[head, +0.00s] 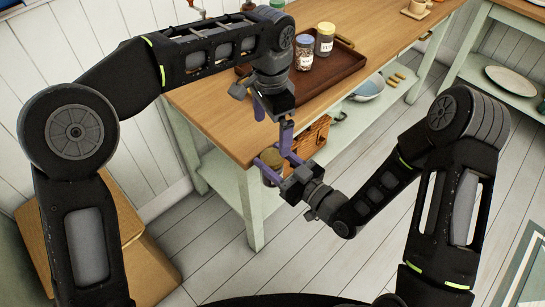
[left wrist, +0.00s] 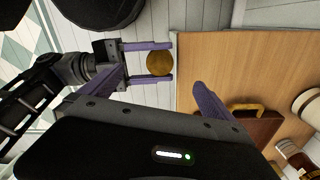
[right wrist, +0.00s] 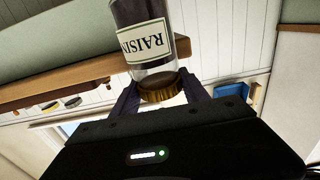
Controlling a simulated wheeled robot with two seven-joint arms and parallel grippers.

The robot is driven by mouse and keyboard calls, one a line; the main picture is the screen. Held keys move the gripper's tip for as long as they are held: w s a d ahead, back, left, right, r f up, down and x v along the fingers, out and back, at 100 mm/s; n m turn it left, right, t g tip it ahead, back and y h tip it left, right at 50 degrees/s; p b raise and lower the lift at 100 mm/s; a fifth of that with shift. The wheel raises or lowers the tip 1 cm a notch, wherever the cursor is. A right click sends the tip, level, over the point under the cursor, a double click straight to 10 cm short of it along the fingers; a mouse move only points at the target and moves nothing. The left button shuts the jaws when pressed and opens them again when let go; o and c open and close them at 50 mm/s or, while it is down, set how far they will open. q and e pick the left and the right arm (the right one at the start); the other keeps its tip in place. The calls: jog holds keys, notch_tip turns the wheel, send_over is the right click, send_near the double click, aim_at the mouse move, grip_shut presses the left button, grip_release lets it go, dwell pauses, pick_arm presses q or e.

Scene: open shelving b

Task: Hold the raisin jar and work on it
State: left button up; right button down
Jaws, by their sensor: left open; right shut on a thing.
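The raisin jar (head: 270,176) is a clear jar with a gold lid, seen from above off the table's front left corner. In the right wrist view the jar (right wrist: 148,30) appears upside down, with its RAISINS label partly cut off. My right gripper (head: 272,158) is shut on it, fingers on both sides of the lid (right wrist: 160,88). In the left wrist view the lid (left wrist: 159,63) shows between the right fingers. My left gripper (head: 272,122) is open and empty, above and beside the jar near the table corner, apart from the lid.
A wicker basket (head: 312,137) and a bowl (head: 369,88) sit on the lower shelf. The table's front left corner is bare.

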pick_arm(q)
notch_tip(320, 180, up, 3)
jog(key=shift+f, duration=0.1)
dwell(0.3)
